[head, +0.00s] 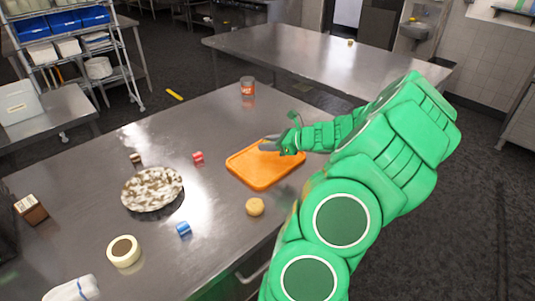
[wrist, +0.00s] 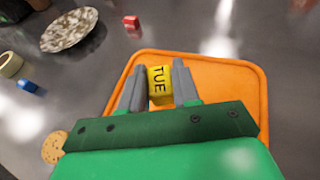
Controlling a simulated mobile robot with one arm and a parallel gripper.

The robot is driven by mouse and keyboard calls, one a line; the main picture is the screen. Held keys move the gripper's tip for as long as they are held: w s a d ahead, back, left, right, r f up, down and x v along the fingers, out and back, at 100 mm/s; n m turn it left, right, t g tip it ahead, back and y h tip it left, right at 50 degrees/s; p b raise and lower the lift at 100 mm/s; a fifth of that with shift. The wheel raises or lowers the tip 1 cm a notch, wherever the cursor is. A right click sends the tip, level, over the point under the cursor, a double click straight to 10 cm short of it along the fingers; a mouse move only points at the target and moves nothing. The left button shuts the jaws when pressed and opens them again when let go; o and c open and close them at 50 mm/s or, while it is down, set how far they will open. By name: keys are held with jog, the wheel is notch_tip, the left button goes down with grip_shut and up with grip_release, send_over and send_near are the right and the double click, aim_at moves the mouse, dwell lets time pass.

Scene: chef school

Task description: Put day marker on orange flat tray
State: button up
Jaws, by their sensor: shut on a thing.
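The day marker, a small yellow block printed "TUE" (wrist: 160,84), sits between the grey fingers of my gripper (wrist: 158,88) in the wrist view. The fingers are shut on it. The orange flat tray (wrist: 232,95) lies beneath the marker and fingers. In the head view the orange tray (head: 262,178) lies on the metal table, and my gripper (head: 268,146) is over its far part. The marker is not clearly visible there. I cannot tell whether the marker touches the tray.
On the table (head: 190,245) stand a mottled plate (head: 152,188), a red block (head: 198,157), a blue block (head: 183,229), a tan round item (head: 255,207), a cream roll (head: 123,251) and a red-labelled can (head: 247,86).

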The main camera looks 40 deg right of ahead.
aim_at(267, 159)
jog(key=shift+w+d+f, duration=0.4)
jog(key=shift+w+f, duration=0.15)
jog(key=shift+f, duration=0.3)
jog(key=shift+w+d+f, duration=0.4)
jog(key=shift+w+f, duration=0.15)
jog(key=shift+f, duration=1.85)
jog(key=o, duration=1)
jog(key=shift+f, duration=0.1)
